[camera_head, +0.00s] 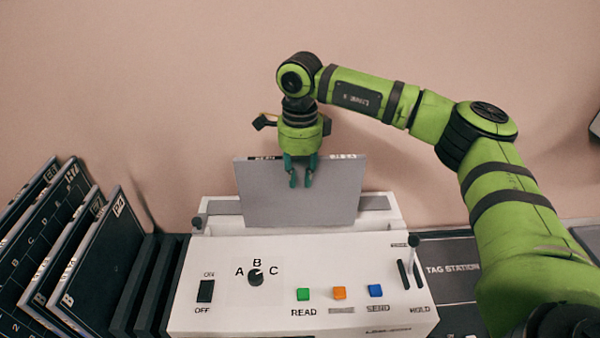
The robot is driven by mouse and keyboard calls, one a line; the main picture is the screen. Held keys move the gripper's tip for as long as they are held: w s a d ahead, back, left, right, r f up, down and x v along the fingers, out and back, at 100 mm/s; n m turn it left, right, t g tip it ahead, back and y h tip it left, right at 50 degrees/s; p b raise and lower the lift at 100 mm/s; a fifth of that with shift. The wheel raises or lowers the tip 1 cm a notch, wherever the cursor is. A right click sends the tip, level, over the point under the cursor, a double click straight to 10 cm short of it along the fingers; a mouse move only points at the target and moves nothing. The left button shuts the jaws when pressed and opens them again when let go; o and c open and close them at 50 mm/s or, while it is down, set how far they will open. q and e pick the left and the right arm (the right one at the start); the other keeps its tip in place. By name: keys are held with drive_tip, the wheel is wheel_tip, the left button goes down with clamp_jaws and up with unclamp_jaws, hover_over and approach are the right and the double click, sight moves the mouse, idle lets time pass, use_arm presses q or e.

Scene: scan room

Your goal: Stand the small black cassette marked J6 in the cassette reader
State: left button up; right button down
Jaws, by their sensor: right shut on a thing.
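The cassette reader (300,275) is a white box with a sloping front panel and a grey top. My right gripper (300,180) comes down from above and is shut on the top edge of a flat cassette (335,195). The cassette stands nearly upright at the reader's top, with a plain grey face towards me. Its lower edge meets the reader's top, but I cannot tell how deep it sits in the slot. No J6 mark can be read on it; its top edge shows small light and dark patches. My left gripper is not in view.
At the left a dark rack (150,285) holds several leaning black cassettes (100,265). The reader's panel has an on/off switch, an A-B-C knob, coloured buttons and a lever (412,255) at its right. A dark tag station (450,275) lies right of it. A wall stands behind.

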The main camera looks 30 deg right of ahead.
sight(300, 212)
drive_tip(key=shift+f, duration=0.1)
drive_tip(key=shift+f+b, duration=4.2)
drive_tip(key=shift+f, duration=1.45)
drive_tip(key=c, duration=1)
unclamp_jaws()
drive_tip(key=shift+s, duration=0.1)
wheel_tip(300, 212, up, 12)
drive_tip(key=shift+r, duration=0.1)
